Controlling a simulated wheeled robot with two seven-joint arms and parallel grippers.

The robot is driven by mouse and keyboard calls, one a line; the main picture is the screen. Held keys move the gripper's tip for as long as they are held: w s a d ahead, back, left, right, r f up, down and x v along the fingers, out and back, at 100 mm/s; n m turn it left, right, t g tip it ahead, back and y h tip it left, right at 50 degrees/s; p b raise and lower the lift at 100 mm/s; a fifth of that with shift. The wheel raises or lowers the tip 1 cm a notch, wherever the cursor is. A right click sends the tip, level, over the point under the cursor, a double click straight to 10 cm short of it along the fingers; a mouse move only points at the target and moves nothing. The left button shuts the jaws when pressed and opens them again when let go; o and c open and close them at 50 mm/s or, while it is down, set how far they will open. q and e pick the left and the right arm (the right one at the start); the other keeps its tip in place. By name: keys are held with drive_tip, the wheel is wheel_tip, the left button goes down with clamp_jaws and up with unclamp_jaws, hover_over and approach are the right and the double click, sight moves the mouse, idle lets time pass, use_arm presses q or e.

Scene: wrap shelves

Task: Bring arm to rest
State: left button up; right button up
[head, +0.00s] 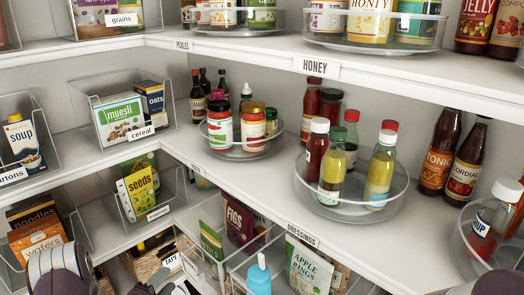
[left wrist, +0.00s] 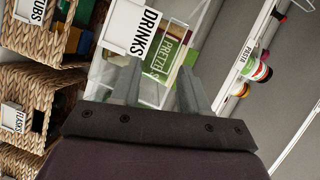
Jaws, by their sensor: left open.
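My left arm comes in at the bottom left of the head view, and part of my left gripper (head: 172,284) shows low, in front of the baskets under the shelf. In the left wrist view the two grey fingers of my left gripper (left wrist: 158,72) stand apart with nothing held between them. Beyond the fingers are a clear bin (left wrist: 112,75) labelled DRINKS and a green PRETZELS pack (left wrist: 172,62). Part of my other arm shows at the bottom right of the head view; its gripper is not visible.
Corner shelves carry clear turntables (head: 352,208) with bottles, and clear bins (head: 98,140) with packets. Woven baskets (left wrist: 32,92) line the left of the wrist view. The shelf edge (head: 215,180) runs close above the left gripper.

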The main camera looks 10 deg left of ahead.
use_arm(q)
drive_tip(key=s+a+f+n+g+y, duration=0.35)
drive_tip(key=s+f+n+g, duration=0.25)
drive_tip(key=f+n+g, duration=0.3)
drive_tip(key=s+d+r+n+g+y, duration=0.1)
drive_tip(key=s+d+r+n+g, duration=0.15)
drive_tip(key=s+n, duration=0.25)
drive_tip(key=s+d+r+n+g, duration=0.1)
drive_tip(key=s+d+r+n, duration=0.1)
drive_tip(key=s+d+r, duration=0.2)
drive_tip(key=s+d+r+n+g, duration=0.2)
drive_tip(key=s+d+r, duration=0.3)
drive_tip(key=d+r, duration=0.5)
drive_tip(key=shift+d+r, duration=0.25)
drive_tip(key=shift+d, duration=0.55)
drive_tip(key=shift+s+h, duration=0.1)
drive_tip(key=shift+h, duration=0.15)
